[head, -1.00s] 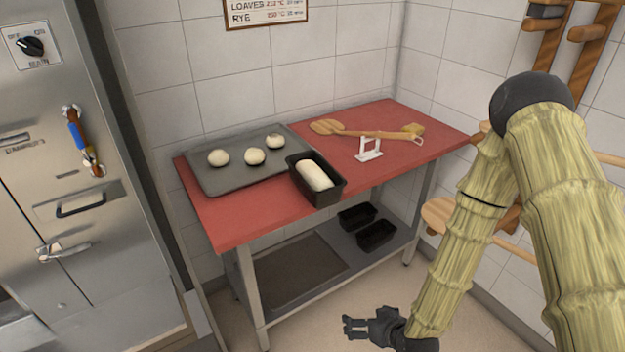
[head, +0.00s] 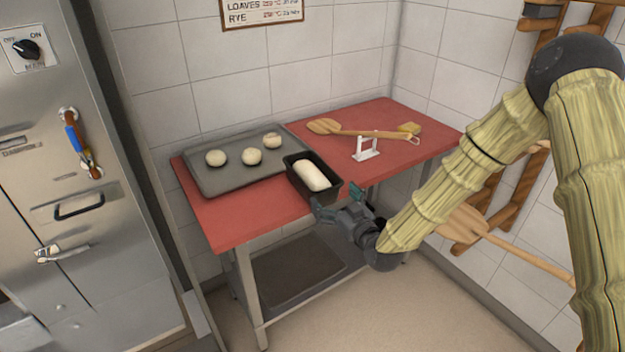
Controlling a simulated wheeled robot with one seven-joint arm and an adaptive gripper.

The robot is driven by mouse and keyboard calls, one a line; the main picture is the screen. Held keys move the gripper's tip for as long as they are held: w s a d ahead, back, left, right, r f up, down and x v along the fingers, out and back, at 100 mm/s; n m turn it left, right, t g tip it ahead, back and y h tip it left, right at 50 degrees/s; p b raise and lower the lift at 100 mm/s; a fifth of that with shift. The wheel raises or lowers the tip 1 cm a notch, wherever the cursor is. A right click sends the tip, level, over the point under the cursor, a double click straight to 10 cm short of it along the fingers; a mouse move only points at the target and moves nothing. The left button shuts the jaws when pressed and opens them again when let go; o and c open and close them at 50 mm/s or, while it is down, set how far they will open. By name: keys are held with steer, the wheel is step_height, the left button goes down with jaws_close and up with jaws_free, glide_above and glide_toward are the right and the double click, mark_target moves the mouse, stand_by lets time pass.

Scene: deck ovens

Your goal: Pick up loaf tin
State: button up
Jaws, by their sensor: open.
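The loaf tin (head: 325,196) is black and rectangular, with a pale dough loaf (head: 312,175) inside. It stands upright on the red table, near the front edge. My gripper (head: 336,204) is open at the tin's near right end, with its fingers overlapping the tin's front corner in the picture. I cannot tell whether the fingers touch the tin. Nothing is held.
A grey baking tray (head: 215,181) with three dough balls lies left of the tin on the red table (head: 232,218). A wooden paddle (head: 345,131), a white stand (head: 366,150) and a yellow block (head: 409,128) lie behind. The steel oven (head: 110,270) stands at left.

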mark_target(323, 187)
steer(key=shift+p+x, duration=0.85)
steer(key=shift+x, duration=1.85)
steer(key=shift+f, duration=0.1)
steer(key=shift+c, duration=0.2)
steer(key=c, duration=0.8)
steer(key=shift+c, duration=0.2)
